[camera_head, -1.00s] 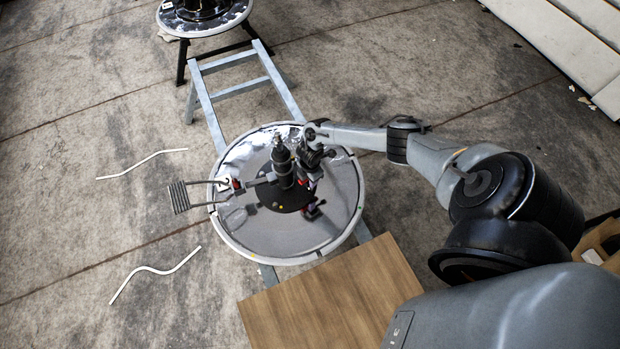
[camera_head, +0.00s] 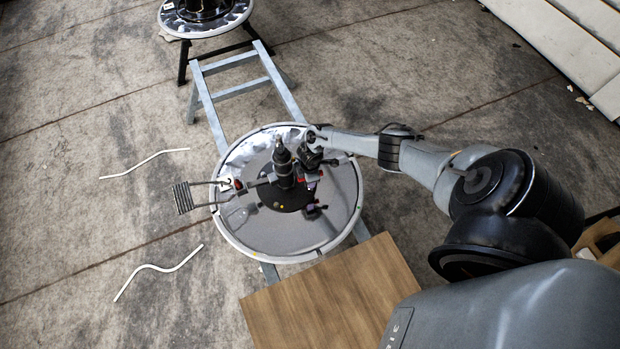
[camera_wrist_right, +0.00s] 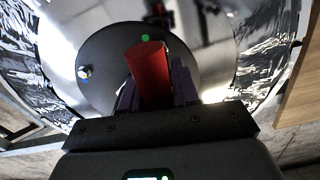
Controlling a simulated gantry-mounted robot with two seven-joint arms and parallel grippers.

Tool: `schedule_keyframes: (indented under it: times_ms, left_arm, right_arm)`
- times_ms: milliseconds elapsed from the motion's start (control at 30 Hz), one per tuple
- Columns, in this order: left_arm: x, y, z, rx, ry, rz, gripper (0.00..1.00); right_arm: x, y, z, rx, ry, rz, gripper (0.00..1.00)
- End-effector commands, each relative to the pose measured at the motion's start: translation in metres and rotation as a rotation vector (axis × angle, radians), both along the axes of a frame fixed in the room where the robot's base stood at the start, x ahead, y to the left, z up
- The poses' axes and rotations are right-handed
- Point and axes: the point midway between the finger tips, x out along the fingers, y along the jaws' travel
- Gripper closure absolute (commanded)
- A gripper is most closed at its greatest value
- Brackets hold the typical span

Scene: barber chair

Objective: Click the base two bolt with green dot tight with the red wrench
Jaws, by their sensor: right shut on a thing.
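The round chair base (camera_head: 335,215) marked 2 stands in the middle of the head view, with a black centre disc (camera_head: 283,201) and column. My right gripper (camera_head: 311,172) is over the right side of that disc, close to the column. In the right wrist view, my right gripper (camera_wrist_right: 150,92) is shut on the red wrench (camera_wrist_right: 148,70), which points down to the disc. A green dot (camera_wrist_right: 145,38) lies just beyond the wrench's far end. The bolt beside it is hidden by the wrench. A silver bolt (camera_wrist_right: 84,72) with a blue dot stands to the left.
A footrest (camera_head: 183,198) juts left from the base. A clamp-like part (camera_head: 315,210) sits on the disc's right side. A metal frame (camera_head: 215,112) leads to another base (camera_head: 205,20) behind. A wooden board (camera_head: 335,295) lies in front. White strips lie on the floor at left.

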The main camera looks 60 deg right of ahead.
Motion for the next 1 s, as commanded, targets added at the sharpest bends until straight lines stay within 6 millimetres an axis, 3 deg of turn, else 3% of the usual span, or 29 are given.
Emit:
schedule_keyframes:
  times_ms: [367,667,1000]
  left_arm:
    - [0.000,-0.003,0.000,-0.012,0.000,0.008,0.54]
    - [0.000,-0.003,-0.010,-0.013,0.000,0.008,0.54]
    - [0.000,-0.001,0.009,-0.004,0.001,0.002,0.54]
  right_arm:
    - [0.001,-0.001,0.000,-0.001,-0.002,-0.002,1.00]
    - [0.002,0.000,0.000,-0.001,-0.003,0.279,1.00]
    - [0.001,0.000,0.019,0.000,-0.002,0.294,1.00]
